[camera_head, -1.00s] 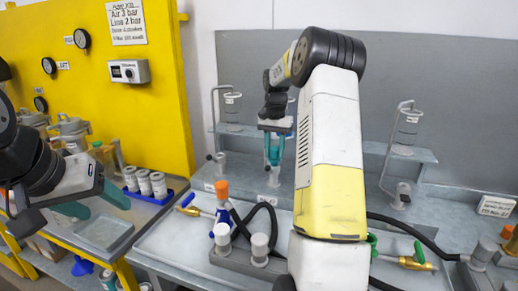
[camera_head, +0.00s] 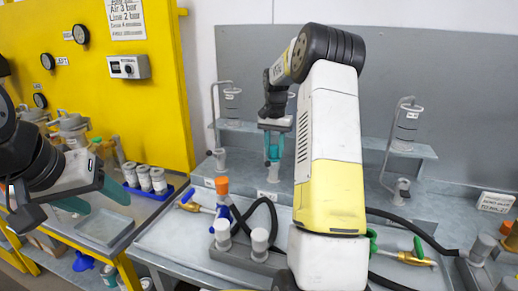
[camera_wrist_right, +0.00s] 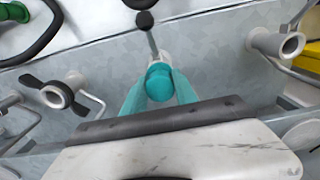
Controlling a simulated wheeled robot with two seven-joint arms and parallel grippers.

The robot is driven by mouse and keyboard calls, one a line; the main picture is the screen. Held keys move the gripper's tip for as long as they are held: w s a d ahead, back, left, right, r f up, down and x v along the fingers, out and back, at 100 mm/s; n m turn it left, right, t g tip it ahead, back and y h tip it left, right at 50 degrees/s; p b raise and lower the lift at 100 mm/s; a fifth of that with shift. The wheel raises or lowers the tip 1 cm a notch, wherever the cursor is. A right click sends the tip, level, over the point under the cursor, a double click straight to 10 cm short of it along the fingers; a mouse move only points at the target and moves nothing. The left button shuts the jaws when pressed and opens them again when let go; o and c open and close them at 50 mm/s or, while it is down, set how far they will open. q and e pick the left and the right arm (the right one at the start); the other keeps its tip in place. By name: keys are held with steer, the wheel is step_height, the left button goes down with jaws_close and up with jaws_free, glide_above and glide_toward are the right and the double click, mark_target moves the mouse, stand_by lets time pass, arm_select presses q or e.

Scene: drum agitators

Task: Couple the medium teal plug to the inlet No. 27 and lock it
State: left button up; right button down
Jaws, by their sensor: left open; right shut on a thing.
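My right gripper (camera_head: 273,150) is over the rear bench, its fingers pointing down. In the right wrist view its teal fingers are shut on a teal plug (camera_wrist_right: 159,82), whose round end shows between them. A pale grey inlet stub (camera_head: 273,172) stands below the gripper in the head view. In the wrist view, a grey stem with a black knob (camera_wrist_right: 146,20) lies just beyond the plug. I cannot tell whether plug and inlet touch. The inlet numbers are too small to read. My left gripper (camera_head: 96,200) is open and empty above the left cart.
Hoses with brass fittings (camera_head: 410,259) and a grey block with capped stubs (camera_head: 259,245) lie in front. Grey cans (camera_head: 144,178) stand in a blue tray at left.

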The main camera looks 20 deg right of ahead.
steer(key=shift+f, duration=0.1)
steer(key=c, duration=0.9)
jaws_free()
steer(key=shift+r, duration=3.9)
